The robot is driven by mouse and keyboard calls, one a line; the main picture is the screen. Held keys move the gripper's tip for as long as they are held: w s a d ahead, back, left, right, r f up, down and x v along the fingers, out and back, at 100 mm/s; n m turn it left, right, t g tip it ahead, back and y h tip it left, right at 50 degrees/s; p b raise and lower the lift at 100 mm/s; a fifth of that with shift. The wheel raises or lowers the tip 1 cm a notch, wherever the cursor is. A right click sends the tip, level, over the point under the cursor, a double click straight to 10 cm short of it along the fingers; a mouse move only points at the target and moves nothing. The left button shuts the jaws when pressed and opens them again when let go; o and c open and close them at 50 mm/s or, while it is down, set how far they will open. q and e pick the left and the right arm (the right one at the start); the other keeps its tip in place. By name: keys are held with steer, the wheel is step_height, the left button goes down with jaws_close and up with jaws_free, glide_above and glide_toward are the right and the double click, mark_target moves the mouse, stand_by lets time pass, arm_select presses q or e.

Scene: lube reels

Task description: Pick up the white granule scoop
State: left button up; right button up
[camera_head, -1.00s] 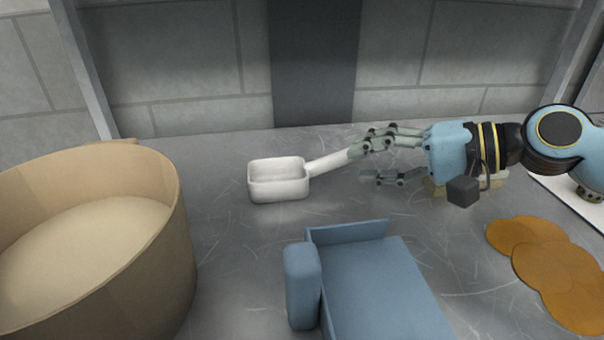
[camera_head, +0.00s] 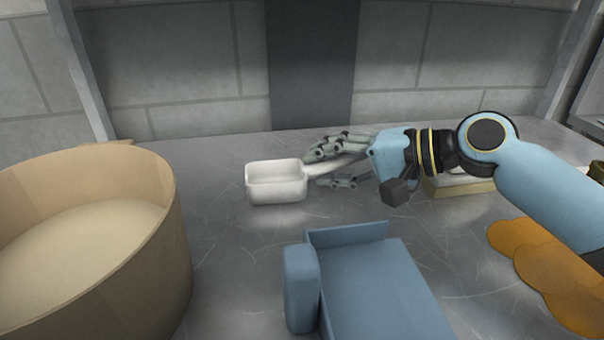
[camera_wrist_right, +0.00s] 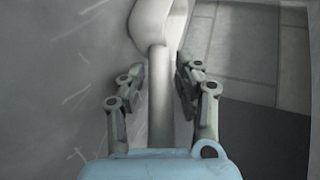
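The white granule scoop (camera_head: 276,182) sits on the grey metal table, left of centre in the head view, with its handle pointing right. My right gripper (camera_head: 322,166) is open around the handle, one finger behind it and the other in front and lower. In the right wrist view the handle (camera_wrist_right: 158,95) runs between the two fingers of the gripper (camera_wrist_right: 161,75), with a gap on at least the left side. The scoop's bowl (camera_wrist_right: 160,22) lies beyond the fingertips. My left gripper is not in view.
A large tan round tub (camera_head: 180,230) with pale contents stands at the left. A blue open box-like holder (camera_head: 385,290) stands at front centre. Orange-brown discs (camera_head: 540,270) lie at the right. A tan-and-white block (camera_head: 460,185) is behind my right arm. A grey wall closes the back.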

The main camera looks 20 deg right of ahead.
jaws_close()
steer(key=shift+r, duration=0.1)
steer(key=shift+r, duration=0.2)
step_height(320, 180, up, 4)
steer(key=shift+f+p, duration=0.1)
steer(key=shift+p, duration=0.5)
steer(key=r+p+v, duration=0.1)
steer(key=p+v, duration=0.7)
steer(key=v, duration=0.5)
steer(key=shift+r, duration=0.4)
